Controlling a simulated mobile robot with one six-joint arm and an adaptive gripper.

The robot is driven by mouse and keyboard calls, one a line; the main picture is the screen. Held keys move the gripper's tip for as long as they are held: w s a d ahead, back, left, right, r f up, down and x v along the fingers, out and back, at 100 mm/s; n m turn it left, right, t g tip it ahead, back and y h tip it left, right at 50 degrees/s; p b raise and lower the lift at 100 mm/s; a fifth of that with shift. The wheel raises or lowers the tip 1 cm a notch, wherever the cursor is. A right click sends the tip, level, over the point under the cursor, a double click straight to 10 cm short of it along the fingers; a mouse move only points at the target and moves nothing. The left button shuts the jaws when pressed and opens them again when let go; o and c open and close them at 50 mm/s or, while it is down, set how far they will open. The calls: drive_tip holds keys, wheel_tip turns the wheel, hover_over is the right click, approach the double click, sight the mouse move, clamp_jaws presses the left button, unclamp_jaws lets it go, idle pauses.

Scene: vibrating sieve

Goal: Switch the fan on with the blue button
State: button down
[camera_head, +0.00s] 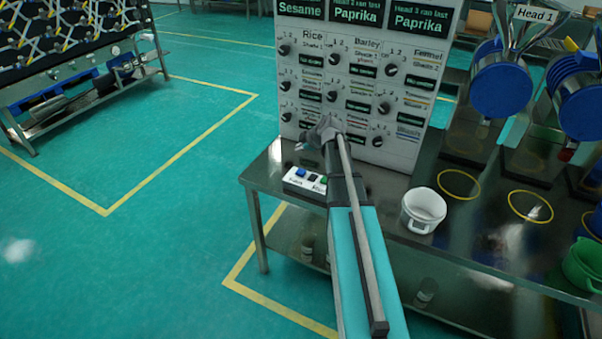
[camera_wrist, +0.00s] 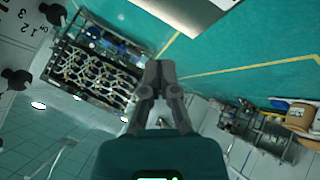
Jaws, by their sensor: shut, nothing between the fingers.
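The blue button (camera_head: 301,173) is on a small white control box (camera_head: 292,184) at the left end of the dark metal table. A dark button and a green button (camera_head: 323,179) sit to its right. My gripper (camera_head: 322,128) is shut and empty. In the head view it appears above the box and a little right of the blue button, in front of the panel. In the wrist view the closed fingertips (camera_wrist: 159,67) point away from the box, and the blue button is not visible there. I cannot make out a fan.
A white panel (camera_head: 345,105) with several black knobs stands behind the box. On the table (camera_head: 455,235) are a white mug (camera_head: 424,208), yellow rings and a green container (camera_head: 585,265). Blue round machine heads (camera_head: 500,90) stand at right. The floor left of the table is open.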

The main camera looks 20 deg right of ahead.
sight(299, 169)
drive_tip(key=shift+w+d+r, duration=0.1)
drive_tip(key=shift+w+d, duration=0.15)
drive_tip(key=shift+d, duration=0.25)
wheel_tip(299, 169, down, 9)
drive_tip(key=b, duration=0.8)
drive_tip(key=shift+r+b, duration=0.15)
drive_tip(key=shift+b, duration=0.2)
drive_tip(key=shift+f+b, duration=0.95)
idle(2.4)
drive_tip(key=shift+r, duration=0.15)
drive_tip(key=shift+r+p, duration=0.8)
drive_tip(key=shift+p, duration=0.15)
drive_tip(key=shift+r, duration=0.1)
drive_tip(key=shift+r+p, duration=2.4)
drive_tip(key=shift+p, duration=0.1)
